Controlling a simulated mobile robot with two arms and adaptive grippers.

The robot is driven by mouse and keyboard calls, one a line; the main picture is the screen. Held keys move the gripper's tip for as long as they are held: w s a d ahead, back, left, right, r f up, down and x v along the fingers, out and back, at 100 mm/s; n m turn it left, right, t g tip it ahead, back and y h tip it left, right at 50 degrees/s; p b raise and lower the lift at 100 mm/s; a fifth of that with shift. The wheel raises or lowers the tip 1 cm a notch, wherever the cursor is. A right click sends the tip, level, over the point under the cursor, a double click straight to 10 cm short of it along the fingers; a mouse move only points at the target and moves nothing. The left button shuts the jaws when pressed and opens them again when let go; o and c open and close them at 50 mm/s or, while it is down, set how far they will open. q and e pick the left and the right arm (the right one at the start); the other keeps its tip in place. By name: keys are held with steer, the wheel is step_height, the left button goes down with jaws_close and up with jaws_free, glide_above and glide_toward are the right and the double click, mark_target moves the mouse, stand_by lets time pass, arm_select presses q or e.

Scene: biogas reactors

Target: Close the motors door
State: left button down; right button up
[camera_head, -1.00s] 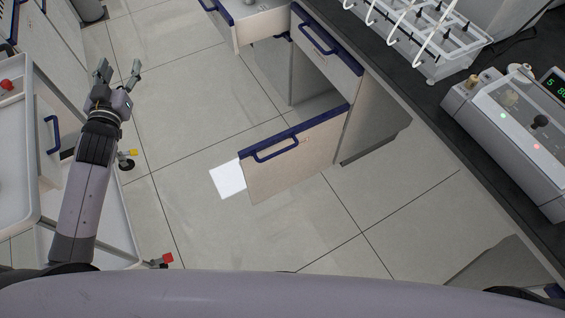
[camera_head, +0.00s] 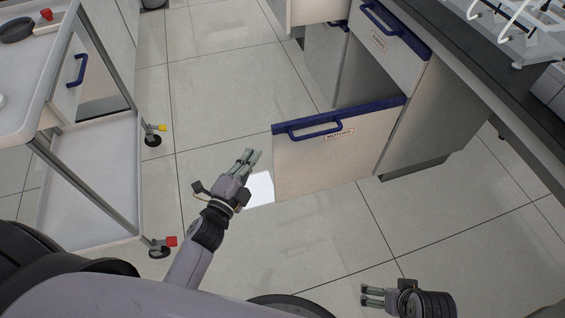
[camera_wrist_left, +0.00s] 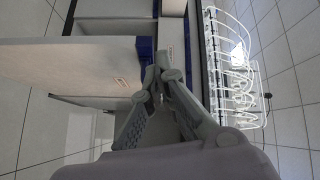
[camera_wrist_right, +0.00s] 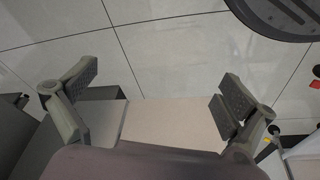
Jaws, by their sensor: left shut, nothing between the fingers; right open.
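The motors door (camera_head: 300,164) is a light wooden panel with a blue top edge and a small red-lettered label (camera_head: 339,134). It stands open, out from the cabinet under the bench. Its blue handle (camera_head: 312,132) is on the front face. In the head view my left gripper (camera_head: 250,158) is shut and empty, just left of the door and apart from it. In the left wrist view its fingertips (camera_wrist_left: 161,62) are together, with the door panel (camera_wrist_left: 75,65) beyond. My right gripper (camera_head: 368,296) is open and empty, low in front of the cabinet. A pale panel (camera_wrist_right: 172,123) lies between its fingers in the right wrist view.
A white trolley (camera_head: 95,160) with castors stands at the left. The floor in front is clear.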

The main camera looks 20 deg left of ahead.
arm_select(q)
steer(key=s+d+f+m+h+b, duration=0.1)
steer(key=s+d+f+m+b, duration=0.2)
steer(key=d+f, duration=0.2)
glide_above(281, 147)
steer(key=s+d, duration=0.1)
steer(key=s, duration=0.3)
steer(key=shift+w+d+f+m+b, duration=0.1)
steer(key=shift+f+m+b, duration=0.15)
steer(key=shift+m+b, duration=0.15)
arm_select(e)
steer(key=shift+s+d+r, duration=0.15)
steer(key=shift+s+r, duration=0.55)
steer(key=shift+r, duration=0.3)
steer(key=shift+s+d+r, duration=0.15)
steer(key=shift+s+r, duration=0.5)
steer(key=shift+r, duration=0.3)
arm_select(q)
steer(key=shift+h, duration=0.3)
